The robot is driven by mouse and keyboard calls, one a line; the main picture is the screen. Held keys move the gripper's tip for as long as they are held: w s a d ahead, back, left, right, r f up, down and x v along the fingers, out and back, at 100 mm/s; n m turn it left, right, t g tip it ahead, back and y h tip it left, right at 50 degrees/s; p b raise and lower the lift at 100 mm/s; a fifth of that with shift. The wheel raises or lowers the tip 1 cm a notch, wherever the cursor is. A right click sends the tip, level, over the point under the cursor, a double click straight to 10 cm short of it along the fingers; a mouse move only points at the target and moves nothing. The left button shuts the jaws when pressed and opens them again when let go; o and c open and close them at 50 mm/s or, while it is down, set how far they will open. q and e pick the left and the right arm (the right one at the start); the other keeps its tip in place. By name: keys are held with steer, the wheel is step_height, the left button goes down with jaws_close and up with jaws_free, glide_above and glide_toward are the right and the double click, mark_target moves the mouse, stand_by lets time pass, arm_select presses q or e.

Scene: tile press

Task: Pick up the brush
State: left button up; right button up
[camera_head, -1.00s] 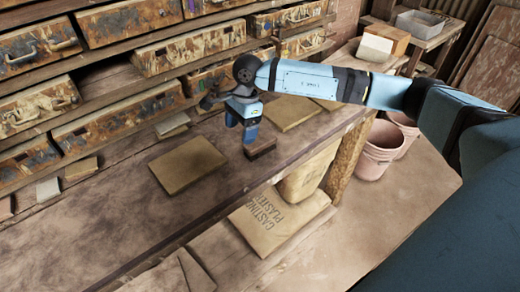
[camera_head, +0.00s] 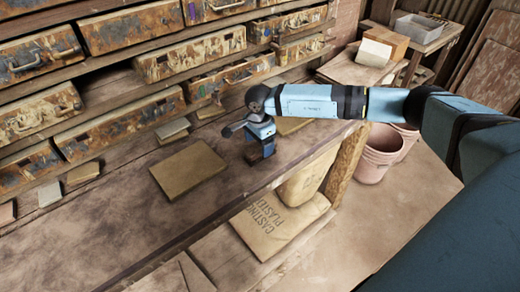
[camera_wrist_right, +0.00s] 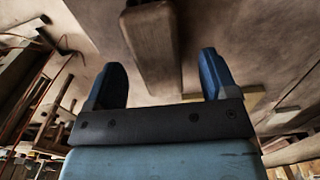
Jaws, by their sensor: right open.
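The brush (camera_wrist_right: 153,50) is a long brown block with a darker top, lying on the wooden bench in the right wrist view. My right gripper (camera_head: 259,154) is down low over the bench in the head view. In the wrist view its two blue fingers stand apart, one on each side of the brush, with gaps between. I see no contact. In the head view the gripper mostly hides the brush. My left gripper is in neither current view.
A tan board (camera_head: 187,170) lies on the bench left of my right gripper. Another board (camera_head: 290,125) is partly hidden behind my right arm. Worn drawers (camera_head: 120,122) line the back. Pink buckets (camera_head: 378,152) and a plaster sack (camera_head: 275,222) stand below the bench's front edge.

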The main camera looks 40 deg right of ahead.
mark_target(260, 149)
steer(key=shift+d+f, duration=0.2)
steer(key=shift+f, duration=1.3)
steer(key=c, duration=1)
steer(key=shift+c, duration=0.2)
step_height(260, 149, up, 20)
steer(key=b, duration=0.2)
steer(key=shift+o, duration=0.6)
